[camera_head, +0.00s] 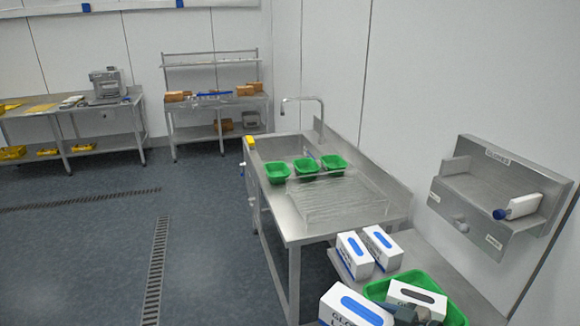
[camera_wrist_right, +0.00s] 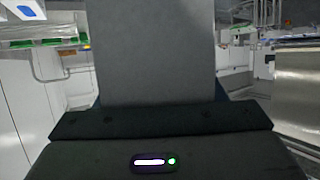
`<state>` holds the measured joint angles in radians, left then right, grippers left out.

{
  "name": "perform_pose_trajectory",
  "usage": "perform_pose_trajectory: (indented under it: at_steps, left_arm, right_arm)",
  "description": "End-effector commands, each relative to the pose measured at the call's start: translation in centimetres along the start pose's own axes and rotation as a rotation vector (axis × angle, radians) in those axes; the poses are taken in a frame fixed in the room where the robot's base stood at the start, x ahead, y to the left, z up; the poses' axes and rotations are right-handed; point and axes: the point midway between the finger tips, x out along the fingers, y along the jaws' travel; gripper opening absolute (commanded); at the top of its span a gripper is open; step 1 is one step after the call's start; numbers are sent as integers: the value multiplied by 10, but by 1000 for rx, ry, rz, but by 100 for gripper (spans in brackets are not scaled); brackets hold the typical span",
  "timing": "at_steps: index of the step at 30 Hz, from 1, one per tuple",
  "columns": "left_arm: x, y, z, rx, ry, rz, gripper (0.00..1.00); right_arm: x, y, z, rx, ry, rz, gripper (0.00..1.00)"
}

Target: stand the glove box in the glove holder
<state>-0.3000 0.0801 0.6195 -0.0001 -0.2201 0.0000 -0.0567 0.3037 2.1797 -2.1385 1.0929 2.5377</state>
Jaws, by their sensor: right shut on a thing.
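The steel glove holder (camera_head: 480,209) hangs on the right wall, labelled at its back and front. A white piece with a dark blue end (camera_head: 519,206) sits at its right side. White glove boxes with blue tops stand low on the right: one (camera_head: 355,256), a second (camera_head: 383,247) and a nearer one (camera_head: 352,308). Another glove box (camera_head: 416,296) with a dark top slot is at the green crate (camera_head: 450,303). My right gripper (camera_head: 410,316) is shut on this box, partly cut off by the bottom edge. A plain grey face (camera_wrist_right: 155,50) fills the right wrist view's middle. My left gripper is not visible.
A steel sink table (camera_head: 300,235) with several green baskets (camera_head: 306,168) and a tap (camera_head: 303,99) stands left of the boxes. The low bench (camera_head: 418,247) lies below the holder. Shelves and another table stand at the back. The floor at left is clear.

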Motion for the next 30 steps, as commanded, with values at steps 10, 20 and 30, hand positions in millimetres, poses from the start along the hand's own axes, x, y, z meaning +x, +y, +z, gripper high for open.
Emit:
perform_pose_trajectory:
  at_steps: [10,20,30]
  left_arm:
    - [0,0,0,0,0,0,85]
    - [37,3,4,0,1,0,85]
    - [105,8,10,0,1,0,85]
  right_arm:
    - [44,-54,-50,-33,10,-88,31]
    - [74,-73,-30,-52,0,-122,31]
    - [100,-73,33,-51,1,-121,31]
